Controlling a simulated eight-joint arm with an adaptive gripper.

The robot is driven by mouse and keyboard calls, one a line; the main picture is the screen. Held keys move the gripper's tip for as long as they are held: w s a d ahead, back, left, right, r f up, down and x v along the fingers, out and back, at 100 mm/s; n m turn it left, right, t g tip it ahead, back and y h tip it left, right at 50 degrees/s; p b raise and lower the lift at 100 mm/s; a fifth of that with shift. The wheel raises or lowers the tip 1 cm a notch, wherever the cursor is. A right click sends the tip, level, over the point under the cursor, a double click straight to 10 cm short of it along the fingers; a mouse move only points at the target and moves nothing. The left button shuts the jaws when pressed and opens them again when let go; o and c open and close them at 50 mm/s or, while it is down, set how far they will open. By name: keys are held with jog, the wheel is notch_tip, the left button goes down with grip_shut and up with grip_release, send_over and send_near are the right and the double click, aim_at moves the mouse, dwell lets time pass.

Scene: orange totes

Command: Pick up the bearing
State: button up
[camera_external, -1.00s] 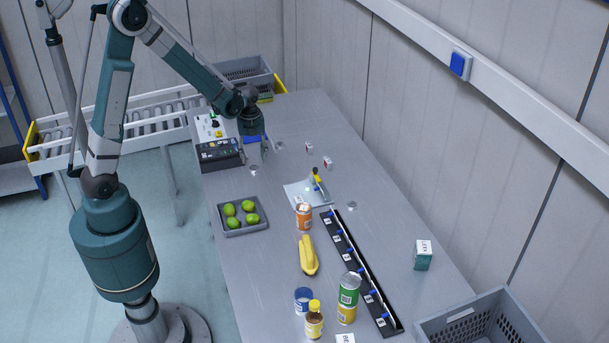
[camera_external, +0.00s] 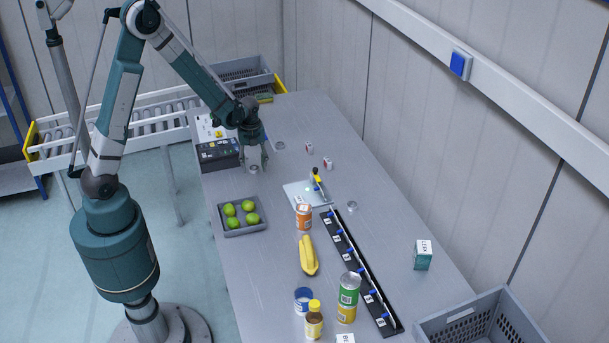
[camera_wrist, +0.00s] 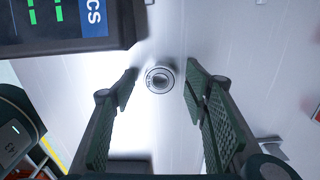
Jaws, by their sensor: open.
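A small silver ring-shaped bearing (camera_wrist: 160,80) lies flat on the metal table. In the wrist view it sits between and just beyond the tips of my open gripper (camera_wrist: 158,78), with nothing between the fingers. In the external view my gripper (camera_external: 255,166) points down at the far part of the table, next to the dark control box, and the bearing (camera_external: 254,169) shows small at its fingertips. I cannot tell the exact height of the fingertips above the table.
The dark control box (camera_external: 218,155) stands close left of my gripper; it also shows in the wrist view (camera_wrist: 65,25). A grey tray of green fruit (camera_external: 226,231), an orange can (camera_external: 304,217) and a banana (camera_external: 308,255) are nearer. The table right of my gripper is mostly clear.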

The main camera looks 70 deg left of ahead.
aim_at(254, 167)
jog(key=shift+c, duration=0.7)
jog(key=c, duration=0.8)
jog(key=shift+r, duration=0.2)
jog(key=shift+c, duration=0.2)
jog(key=shift+r+p, duration=0.35)
jog(key=shift+r, duration=4.5)
jog(key=shift+c, duration=0.2)
